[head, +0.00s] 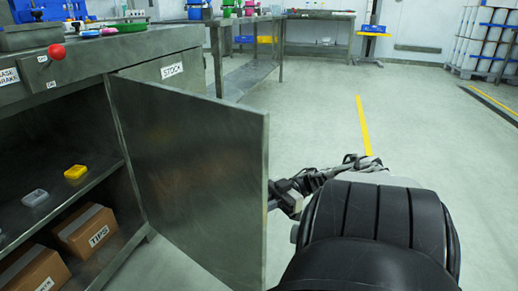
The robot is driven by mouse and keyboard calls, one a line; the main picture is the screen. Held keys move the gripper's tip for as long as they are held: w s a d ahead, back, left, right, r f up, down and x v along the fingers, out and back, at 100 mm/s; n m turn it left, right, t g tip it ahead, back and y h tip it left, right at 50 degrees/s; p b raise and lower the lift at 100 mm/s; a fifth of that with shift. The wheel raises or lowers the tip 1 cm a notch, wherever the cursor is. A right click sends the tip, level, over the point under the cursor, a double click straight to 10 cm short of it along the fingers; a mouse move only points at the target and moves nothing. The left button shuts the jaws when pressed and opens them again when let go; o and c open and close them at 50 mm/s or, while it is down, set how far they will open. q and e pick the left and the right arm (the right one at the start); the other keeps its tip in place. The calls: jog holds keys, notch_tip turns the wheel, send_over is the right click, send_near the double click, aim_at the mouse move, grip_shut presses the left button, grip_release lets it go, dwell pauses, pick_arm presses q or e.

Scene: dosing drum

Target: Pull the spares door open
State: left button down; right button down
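A grey metal cabinet door (195,170) stands swung well out from the bench front, hinged near its left edge. No spares label shows on the face turned to me; its outer face and handle are hidden. My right arm comes in from the bottom right, and its gripper (284,194) is at the door's free edge, partly hidden behind it. I cannot see its fingertips or whether they hold anything. My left gripper is not in view.
Inside the open cabinet, a yellow container (75,172) and a clear one (35,197) sit on the shelf, above a cardboard box marked TIPS (88,230). A red knob (56,51) sticks out of the bench front. The floor right of the door is clear beyond my arm.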

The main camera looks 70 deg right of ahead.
jog(key=shift+s+d+f, duration=0.1)
jog(key=shift+s+f, duration=0.05)
jog(key=shift+f, duration=0.05)
dwell(0.3)
jog(key=c, duration=1.5)
grip_release()
jog(key=shift+c, duration=0.2)
jog(key=shift+r, duration=0.2)
